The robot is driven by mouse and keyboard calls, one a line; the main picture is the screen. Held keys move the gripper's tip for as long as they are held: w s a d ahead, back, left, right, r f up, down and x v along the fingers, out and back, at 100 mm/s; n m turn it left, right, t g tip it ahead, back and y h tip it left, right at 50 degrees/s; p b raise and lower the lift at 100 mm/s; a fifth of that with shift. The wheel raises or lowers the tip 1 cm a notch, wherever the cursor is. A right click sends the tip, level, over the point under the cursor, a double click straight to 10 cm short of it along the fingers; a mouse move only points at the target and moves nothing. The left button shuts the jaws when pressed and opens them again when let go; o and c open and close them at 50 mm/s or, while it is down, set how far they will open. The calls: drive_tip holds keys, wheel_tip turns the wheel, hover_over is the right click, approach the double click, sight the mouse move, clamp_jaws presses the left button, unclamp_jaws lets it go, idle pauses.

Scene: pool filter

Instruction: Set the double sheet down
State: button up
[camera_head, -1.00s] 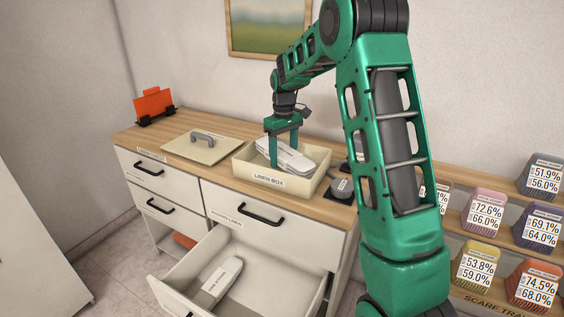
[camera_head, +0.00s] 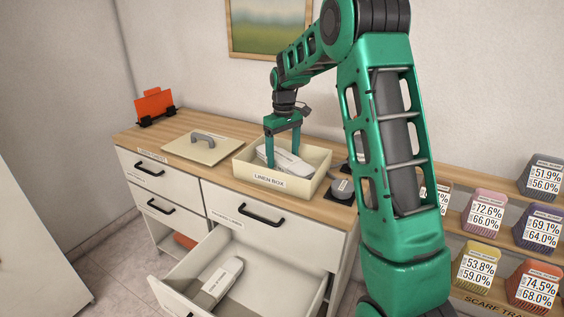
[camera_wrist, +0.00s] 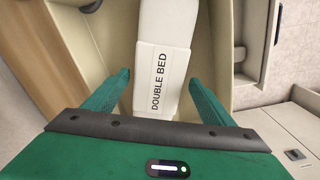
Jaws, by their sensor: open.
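The double sheet (camera_wrist: 165,60) is a folded white bundle labelled "DOUBLE BED" in the wrist view. In the head view the white bundle (camera_head: 287,163) lies inside the cream linen box (camera_head: 262,181) on the wooden counter. My gripper (camera_wrist: 160,80) is open, with one finger on each side of the sheet and a gap visible on both sides. In the head view my gripper (camera_head: 283,155) reaches down into the box from above.
The box lid (camera_head: 204,150) with a grey handle lies left of the box. An open drawer (camera_head: 255,262) below the counter holds another folded bundle (camera_head: 222,279). An orange item (camera_head: 154,103) stands at the counter's back left. Small dark items (camera_head: 341,188) sit right of the box.

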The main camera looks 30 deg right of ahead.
sight(284, 157)
wheel_tip(284, 157, up, 9)
drive_tip(key=s+d+r+m, duration=0.1)
drive_tip(key=s+m, duration=0.1)
drive_tip(key=s, duration=0.8)
drive_tip(key=s+d+r+m, duration=0.1)
drive_tip(key=s+d+m, duration=0.1)
drive_tip(key=s, duration=0.9)
drive_tip(key=s+a+f+m, duration=0.1)
drive_tip(key=s+f+m, duration=0.1)
drive_tip(key=s, duration=0.9)
drive_tip(key=s+a+f+m, duration=0.2)
drive_tip(key=s+f, duration=0.3)
drive_tip(key=s, duration=0.6)
drive_tip(key=shift+s+m, duration=0.3)
drive_tip(key=shift+m, duration=0.2)
drive_tip(key=shift+f, duration=0.1)
drive_tip(key=shift+w+d+f, duration=0.1)
drive_tip(key=shift+w+f, duration=0.15)
drive_tip(key=shift+w, duration=0.35)
drive_tip(key=shift+c, duration=0.3)
